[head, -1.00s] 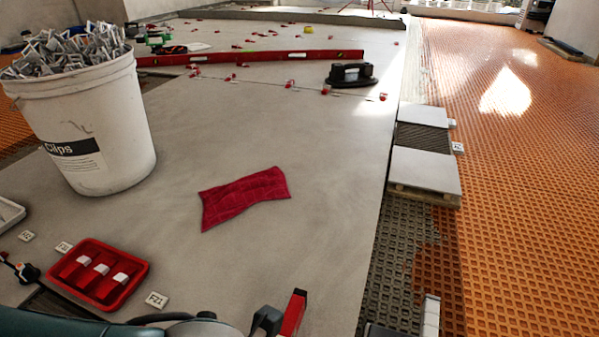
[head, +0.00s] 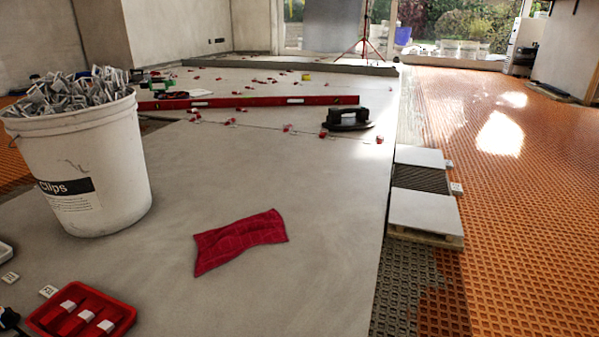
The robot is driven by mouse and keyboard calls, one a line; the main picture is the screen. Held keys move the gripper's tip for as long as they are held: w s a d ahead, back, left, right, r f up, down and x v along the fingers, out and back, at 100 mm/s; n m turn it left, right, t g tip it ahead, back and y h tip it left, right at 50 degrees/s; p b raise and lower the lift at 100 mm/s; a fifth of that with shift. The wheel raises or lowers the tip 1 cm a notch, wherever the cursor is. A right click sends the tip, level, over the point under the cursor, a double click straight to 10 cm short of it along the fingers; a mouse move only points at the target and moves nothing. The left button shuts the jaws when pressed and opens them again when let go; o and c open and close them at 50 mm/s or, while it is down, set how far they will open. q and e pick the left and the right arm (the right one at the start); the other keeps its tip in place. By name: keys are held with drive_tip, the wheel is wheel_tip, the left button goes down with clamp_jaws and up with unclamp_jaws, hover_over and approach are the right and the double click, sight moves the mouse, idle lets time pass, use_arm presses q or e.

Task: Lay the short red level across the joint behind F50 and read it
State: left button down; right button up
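Neither of my grippers is in view, and the short red level cannot be made out. A long red level (head: 250,101) lies across the grey tiled floor (head: 320,190) towards the back. A tile joint with red clips (head: 287,128) runs in front of it. Small white tags (head: 48,291) lie at the lower left, and another tag (head: 456,188) is beside the small tiles at the right. I cannot read F50 on any of them, so I cannot tell which joint lies behind it.
A white bucket of clips (head: 85,170) stands at the left. A red cloth (head: 240,242) lies mid-floor. A red tray (head: 80,312) is at the lower left. A black suction lifter (head: 348,119) sits near the joint. Orange matting (head: 530,190) covers the right. The tile around the cloth is clear.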

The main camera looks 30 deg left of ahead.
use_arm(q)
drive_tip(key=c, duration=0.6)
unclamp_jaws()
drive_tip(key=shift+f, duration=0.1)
